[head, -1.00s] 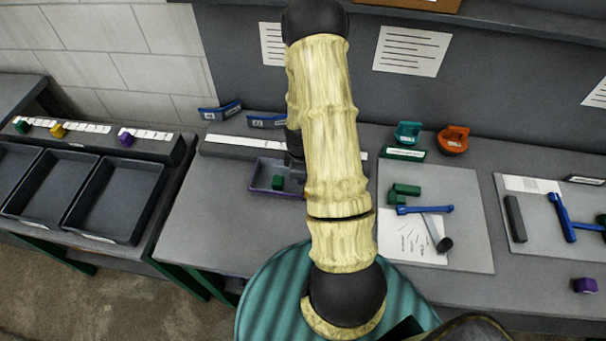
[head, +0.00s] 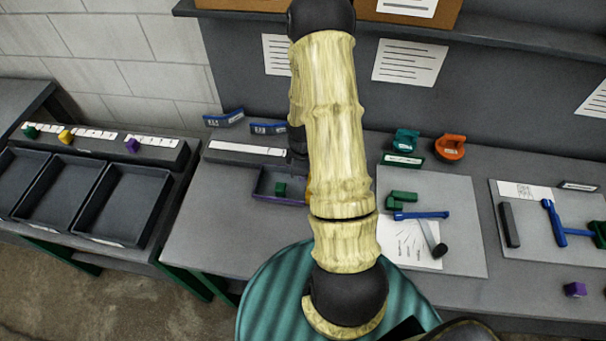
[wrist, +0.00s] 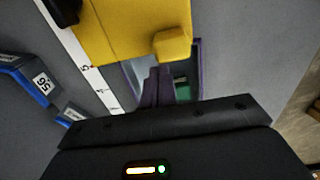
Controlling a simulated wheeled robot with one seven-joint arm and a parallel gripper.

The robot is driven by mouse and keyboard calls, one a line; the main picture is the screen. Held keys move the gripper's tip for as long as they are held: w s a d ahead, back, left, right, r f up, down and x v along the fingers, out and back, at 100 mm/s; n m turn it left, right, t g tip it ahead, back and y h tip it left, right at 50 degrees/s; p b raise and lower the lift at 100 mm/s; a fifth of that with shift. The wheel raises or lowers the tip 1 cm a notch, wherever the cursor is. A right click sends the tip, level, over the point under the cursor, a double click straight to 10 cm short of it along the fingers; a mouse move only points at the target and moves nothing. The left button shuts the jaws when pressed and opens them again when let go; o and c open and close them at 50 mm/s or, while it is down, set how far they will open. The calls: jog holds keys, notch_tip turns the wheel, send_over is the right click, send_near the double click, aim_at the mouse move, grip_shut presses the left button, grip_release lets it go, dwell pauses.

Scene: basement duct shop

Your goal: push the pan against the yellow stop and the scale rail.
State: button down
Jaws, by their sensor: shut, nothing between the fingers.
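The pan (head: 262,194) is a shallow grey tray with a purple rim, holding a green block (head: 280,188). It lies just in front of the scale rail (head: 236,149), a dark bar with a white strip. In the wrist view the pan (wrist: 199,75) sits under the edge of the yellow stop (wrist: 115,28), and the marked rail (wrist: 86,70) runs along its left. I cannot tell whether pan and stop or rail touch. My gripper (wrist: 157,84) is shut and empty, its fingers at the pan. In the head view my arm hides the gripper and most of the stop.
Blue-framed tags (head: 224,119) stand behind the rail. To the right lie a grey board (head: 455,235) with green blocks and a blue-handled tool, and teal (head: 406,141) and orange (head: 451,147) holders. Dark bins (head: 120,203) stand at left. The bench left of the pan is clear.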

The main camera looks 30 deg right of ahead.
jog(key=shift+r+p, duration=1.5)
jog(key=shift+r, duration=0.9)
jog(key=s+a+r+m+t+b, duration=0.1)
jog(key=s+a+r+m, duration=0.3)
jog(key=a+r, duration=0.3)
jog(key=s+a+r+m+t+b, duration=0.1)
jog(key=s+a+r+m, duration=0.3)
jog(key=r, duration=0.7)
jog(key=a+m, duration=0.2)
jog(key=a, duration=0.1)
jog(key=shift+r+t+b, duration=0.15)
jog(key=shift+t+b, duration=0.15)
jog(key=shift+b, duration=0.05)
